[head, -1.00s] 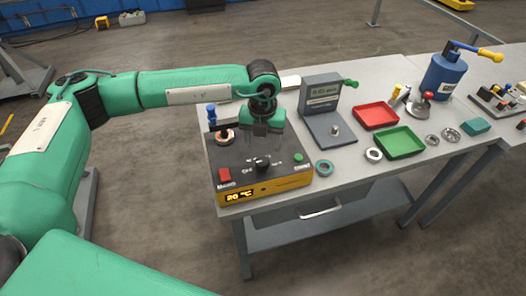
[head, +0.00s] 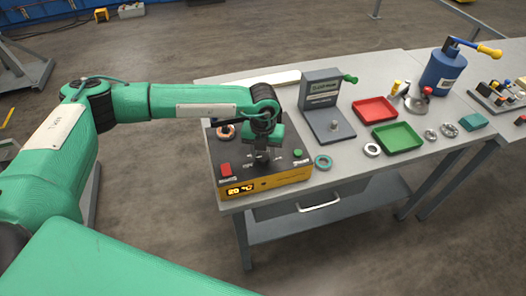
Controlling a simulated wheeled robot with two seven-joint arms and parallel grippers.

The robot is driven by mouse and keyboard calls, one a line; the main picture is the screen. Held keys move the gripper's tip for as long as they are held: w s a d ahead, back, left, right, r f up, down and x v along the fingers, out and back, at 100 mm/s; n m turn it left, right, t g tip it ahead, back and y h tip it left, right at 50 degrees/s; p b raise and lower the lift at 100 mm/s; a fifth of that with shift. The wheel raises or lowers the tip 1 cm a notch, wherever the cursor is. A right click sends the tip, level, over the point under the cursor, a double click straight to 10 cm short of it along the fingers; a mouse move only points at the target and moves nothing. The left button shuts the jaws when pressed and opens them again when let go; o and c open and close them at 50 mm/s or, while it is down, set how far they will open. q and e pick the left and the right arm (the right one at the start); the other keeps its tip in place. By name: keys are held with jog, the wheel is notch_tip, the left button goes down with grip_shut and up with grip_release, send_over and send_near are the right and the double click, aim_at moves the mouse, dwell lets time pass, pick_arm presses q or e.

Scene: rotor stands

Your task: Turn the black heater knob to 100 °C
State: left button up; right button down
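The heater is a box with a dark top and a yellow front (head: 285,179). Its black knob (head: 262,161) stands in the middle of the top, partly covered by my gripper. The lit display (head: 240,190) on the front seems to read 20 °C. My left gripper (head: 261,153) points down at the knob, with its fingertips right at or around it. The fingers are dark and small against the dark top, so whether they are closed on the knob cannot be told. My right gripper is not in view.
A red button (head: 226,169) and a green button (head: 298,153) flank the knob. A grey stand (head: 325,110), red tray (head: 375,110), green tray (head: 397,137) and several metal rings are to the right. A teal ring (head: 323,162) lies beside the heater.

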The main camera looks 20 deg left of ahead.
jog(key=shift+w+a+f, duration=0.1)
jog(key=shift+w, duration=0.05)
